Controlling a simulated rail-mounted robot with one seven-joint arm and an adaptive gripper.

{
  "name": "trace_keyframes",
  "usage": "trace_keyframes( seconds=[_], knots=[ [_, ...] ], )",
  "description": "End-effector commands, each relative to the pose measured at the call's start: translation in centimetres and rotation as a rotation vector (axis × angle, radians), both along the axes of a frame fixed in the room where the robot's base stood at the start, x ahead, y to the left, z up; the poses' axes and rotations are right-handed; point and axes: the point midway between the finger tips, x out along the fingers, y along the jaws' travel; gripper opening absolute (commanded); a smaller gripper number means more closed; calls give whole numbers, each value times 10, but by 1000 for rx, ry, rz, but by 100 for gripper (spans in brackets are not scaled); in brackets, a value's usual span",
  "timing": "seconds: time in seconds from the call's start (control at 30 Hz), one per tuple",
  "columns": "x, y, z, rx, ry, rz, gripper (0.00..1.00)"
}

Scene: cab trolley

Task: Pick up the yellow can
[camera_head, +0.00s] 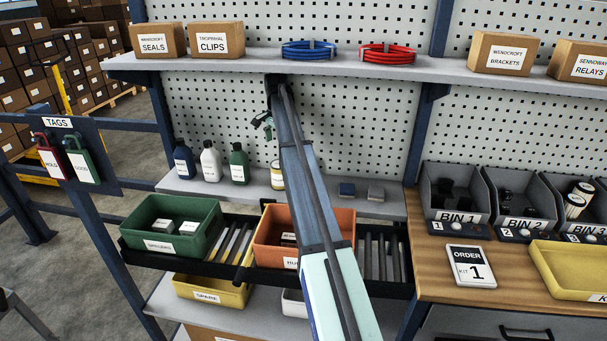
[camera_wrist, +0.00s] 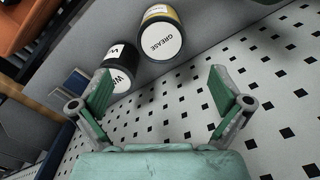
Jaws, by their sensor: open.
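The yellow can (camera_head: 277,176) stands on the middle shelf in the head view, partly hidden behind my arm. In the wrist view, a can with a yellow band and a white lid label reading GREASE (camera_wrist: 162,40) lies ahead of my open fingers, a little beyond their tips. A dark can (camera_wrist: 126,56) with a white label stands beside it, nearer the left finger, which covers part of that label. My gripper (camera_wrist: 162,70) is open and empty. In the head view my gripper (camera_head: 265,122) is above the shelf in front of the perforated panel.
Blue (camera_head: 184,162), white (camera_head: 210,163) and green (camera_head: 238,165) bottles stand left of the can on the shelf (camera_head: 330,200). Small blue (camera_head: 347,190) and grey (camera_head: 376,194) blocks lie to the right. An upper shelf (camera_head: 250,62) with boxes and cable coils overhangs.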

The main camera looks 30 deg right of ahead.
Motion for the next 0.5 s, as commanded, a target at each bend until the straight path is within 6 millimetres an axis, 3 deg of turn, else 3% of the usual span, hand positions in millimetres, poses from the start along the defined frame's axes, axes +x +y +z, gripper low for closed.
trace_keyframes(
  seconds=[0.17, 0.5],
  knots=[
    [0, -1, -10, 0, 7, -6, 100],
    [0, -1, -59, 0, 6, -5, 100]
  ],
)
